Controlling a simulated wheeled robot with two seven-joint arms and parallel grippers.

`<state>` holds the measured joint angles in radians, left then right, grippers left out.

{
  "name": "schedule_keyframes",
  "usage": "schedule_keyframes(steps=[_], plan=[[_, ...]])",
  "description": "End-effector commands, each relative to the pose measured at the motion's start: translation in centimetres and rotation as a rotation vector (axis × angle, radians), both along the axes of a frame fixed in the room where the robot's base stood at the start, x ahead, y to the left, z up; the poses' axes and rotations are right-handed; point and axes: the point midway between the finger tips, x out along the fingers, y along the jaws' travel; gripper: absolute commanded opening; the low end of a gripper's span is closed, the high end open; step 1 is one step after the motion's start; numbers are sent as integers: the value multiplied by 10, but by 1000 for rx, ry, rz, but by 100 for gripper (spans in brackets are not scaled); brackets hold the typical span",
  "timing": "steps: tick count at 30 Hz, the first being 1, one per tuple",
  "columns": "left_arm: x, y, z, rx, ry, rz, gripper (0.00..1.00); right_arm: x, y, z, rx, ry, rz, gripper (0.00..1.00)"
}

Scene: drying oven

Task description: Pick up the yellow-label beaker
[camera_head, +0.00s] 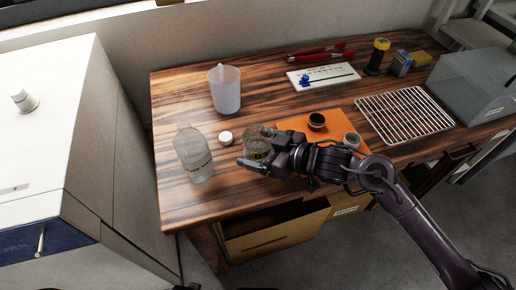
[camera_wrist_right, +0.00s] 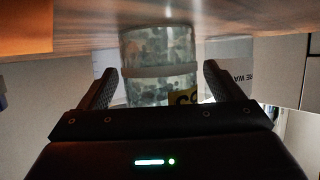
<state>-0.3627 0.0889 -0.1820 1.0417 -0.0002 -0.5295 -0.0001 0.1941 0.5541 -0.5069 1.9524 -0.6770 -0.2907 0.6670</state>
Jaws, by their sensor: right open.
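The yellow-label beaker (camera_head: 256,146) stands on the wooden table near its front edge, partly hidden by my right gripper (camera_head: 255,152). In the right wrist view, the clear beaker (camera_wrist_right: 158,58) looks speckled and has a light band and a piece of yellow label low on its right side. My right gripper also shows there (camera_wrist_right: 160,84), with its fingers open on either side of the beaker. A narrow gap shows on each side. My left gripper is not seen.
A clear bottle (camera_head: 194,153) stands left of the beaker, with a white cap (camera_head: 226,138) between them. A plastic jug (camera_head: 225,92) is behind. An orange mat (camera_head: 294,123) with small dishes lies right, near a wire rack (camera_head: 405,112).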

Motion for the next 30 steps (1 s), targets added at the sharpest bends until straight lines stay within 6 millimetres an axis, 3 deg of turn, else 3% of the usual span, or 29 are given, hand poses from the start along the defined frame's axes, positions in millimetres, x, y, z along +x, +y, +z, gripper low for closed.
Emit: schedule_keyframes(steps=[4,16,30], plan=[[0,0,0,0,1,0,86,0,0,0,0,0,0,87],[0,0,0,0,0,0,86,0,0,0,0,0,0,34],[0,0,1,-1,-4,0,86,0,0,6,1,-2,2,33]])
